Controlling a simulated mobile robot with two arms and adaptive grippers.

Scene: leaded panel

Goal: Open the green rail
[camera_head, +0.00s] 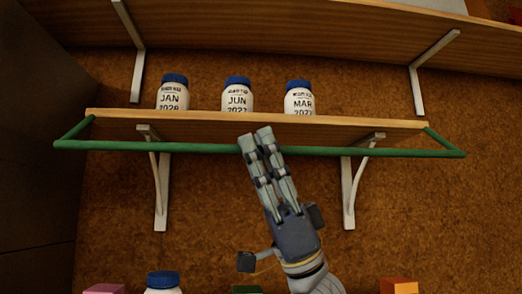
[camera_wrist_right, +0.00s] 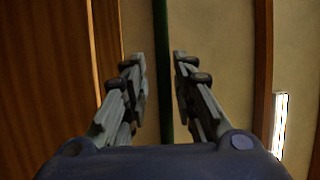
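The green rail (camera_head: 330,151) runs level along the front of a wooden shelf (camera_head: 400,124), a little below its edge in the head view, with a short green arm at each end. My right gripper (camera_head: 256,138) reaches up from below, its fingertips at the middle of the rail. In the wrist view the rail (camera_wrist_right: 162,75) passes between the two fingers of the right gripper (camera_wrist_right: 160,62). The fingers are apart, with a gap on each side of the rail. My left gripper is not in view.
Three white jars with blue lids and date labels stand on the shelf: JAN (camera_head: 173,94), JUN (camera_head: 237,96) and MAR (camera_head: 299,98). Another jar (camera_head: 163,283), a pink block (camera_head: 104,289) and an orange block (camera_head: 398,286) show at the bottom. White brackets (camera_head: 161,195) support the shelf.

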